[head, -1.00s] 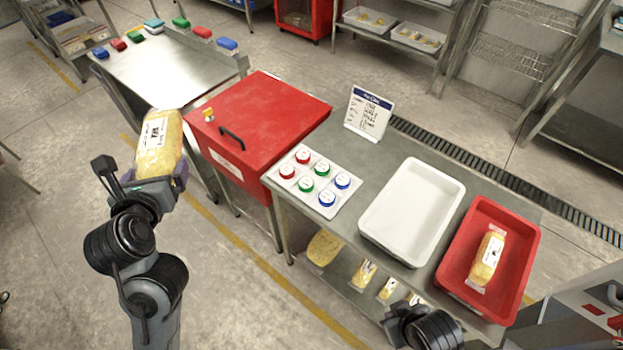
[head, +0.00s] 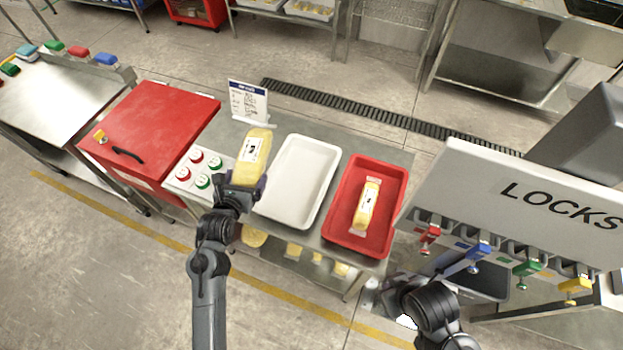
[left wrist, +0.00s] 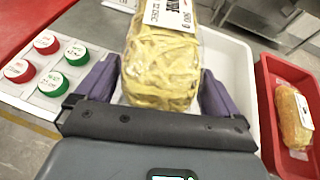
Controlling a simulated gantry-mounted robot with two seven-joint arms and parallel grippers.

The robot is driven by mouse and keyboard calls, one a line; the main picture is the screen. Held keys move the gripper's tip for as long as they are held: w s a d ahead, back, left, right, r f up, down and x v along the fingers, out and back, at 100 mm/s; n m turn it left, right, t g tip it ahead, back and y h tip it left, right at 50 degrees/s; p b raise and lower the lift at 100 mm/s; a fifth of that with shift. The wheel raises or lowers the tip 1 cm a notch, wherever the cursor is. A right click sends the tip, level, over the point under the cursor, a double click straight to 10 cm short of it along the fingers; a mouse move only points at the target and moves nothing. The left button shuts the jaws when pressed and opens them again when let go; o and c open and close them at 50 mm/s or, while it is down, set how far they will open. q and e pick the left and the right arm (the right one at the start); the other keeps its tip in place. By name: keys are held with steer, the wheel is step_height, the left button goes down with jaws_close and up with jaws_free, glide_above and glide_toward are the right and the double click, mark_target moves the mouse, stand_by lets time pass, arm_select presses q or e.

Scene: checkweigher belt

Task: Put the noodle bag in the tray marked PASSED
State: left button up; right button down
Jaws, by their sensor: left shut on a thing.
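My left gripper (head: 240,182) is shut on the noodle bag (head: 255,150), a clear bag of yellow noodles with a white label. The bag is held up between the purple fingers; it also shows in the left wrist view (left wrist: 162,65). In the head view it overlaps the left edge of the white tray (head: 298,182). The red tray (head: 384,205) stands right of the white one and holds another yellow bag (head: 366,205). No PASSED marking is readable on either tray. My right arm shows at the lower right; the opening of its right gripper (head: 402,312) is unclear.
A small sign (head: 248,100) stands behind. A red cabinet (head: 160,125) is further left. A LOCKS board (head: 530,200) with coloured locks rises at right.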

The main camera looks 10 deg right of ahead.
mark_target(285, 212)
arm_select(q)
steer(key=s+d+f+h, duration=0.1)
steer(key=d+f, duration=0.1)
steer(key=d, duration=0.1)
steer(key=s+d+f+m+h+p, duration=0.1)
steer(key=s+d+f, duration=0.1)
steer(key=d, duration=0.1)
steer(key=s+d+f+m+g+p, duration=0.1)
steer(key=s+d+f, duration=0.1)
steer(key=d, duration=0.1)
steer(key=shift+s+d+f+h, duration=0.1)
steer(key=shift+d+f+h, duration=0.1)
steer(key=shift+h, duration=0.2)
steer(key=shift+f, duration=0.95)
arm_select(e)
steer(key=shift+s+d+r, duration=0.1)
steer(key=shift+d+r, duration=0.15)
steer(key=shift+r, duration=0.4)
steer(key=shift+s+d+r, duration=0.1)
steer(key=shift+d+r, duration=0.1)
steer(key=shift+r, duration=0.4)
arm_select(q)
steer(key=shift+f, duration=0.3)
steer(key=o, duration=1.1)
arm_select(e)
steer(key=shift+f, duration=0.1)
arm_select(q)
steer(key=shift+a, duration=0.1)
